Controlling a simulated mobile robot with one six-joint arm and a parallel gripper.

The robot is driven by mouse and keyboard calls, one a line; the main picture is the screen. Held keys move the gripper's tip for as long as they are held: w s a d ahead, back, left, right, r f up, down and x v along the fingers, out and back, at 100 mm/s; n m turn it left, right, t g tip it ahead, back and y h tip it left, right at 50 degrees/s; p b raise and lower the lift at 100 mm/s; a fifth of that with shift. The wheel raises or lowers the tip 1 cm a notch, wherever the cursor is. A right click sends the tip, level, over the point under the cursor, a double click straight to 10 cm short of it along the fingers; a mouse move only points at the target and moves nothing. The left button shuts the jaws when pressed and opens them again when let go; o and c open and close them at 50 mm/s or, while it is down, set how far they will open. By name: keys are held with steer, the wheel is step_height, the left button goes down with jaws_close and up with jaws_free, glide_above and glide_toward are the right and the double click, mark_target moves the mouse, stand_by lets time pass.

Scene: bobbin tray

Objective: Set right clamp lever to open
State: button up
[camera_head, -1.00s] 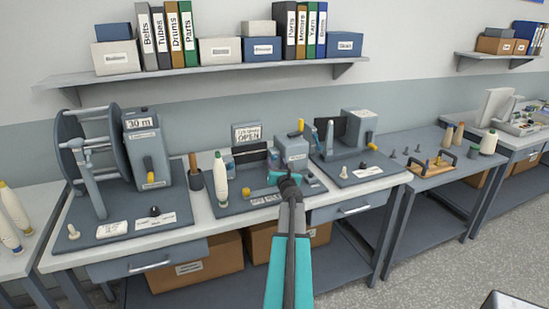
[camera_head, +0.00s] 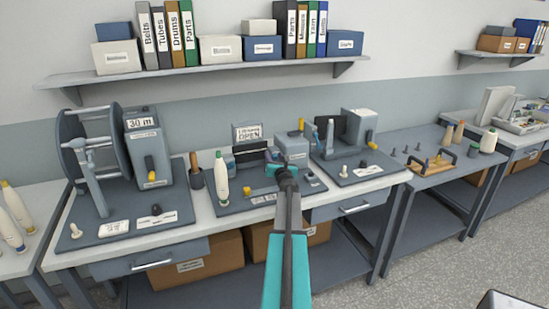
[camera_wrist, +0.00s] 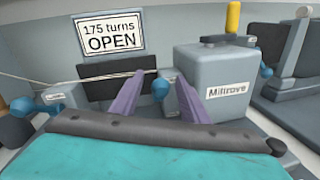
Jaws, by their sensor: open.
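The right clamp lever ends in a blue ball knob (camera_wrist: 160,88), seen in the wrist view in front of a grey block. My gripper (camera_wrist: 164,79) is open, with one purple finger on each side of this knob. I cannot tell whether the fingers touch it. The left clamp lever shows a blue ball (camera_wrist: 22,106) at the left of the wrist view, beside another small grey block. A sign (camera_wrist: 110,36) above reads "175 turns OPEN". In the head view my gripper (camera_head: 277,160) is over the middle station and hides the levers.
A grey "Miltrave" box (camera_wrist: 222,70) with a yellow handle stands right of the fingers. A thin thread runs across the station. A white cone (camera_head: 220,180) stands to the left on the tray. A spool winder (camera_head: 95,150) is farther left on the bench.

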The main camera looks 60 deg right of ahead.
steer(key=shift+c, duration=0.3)
jaws_close()
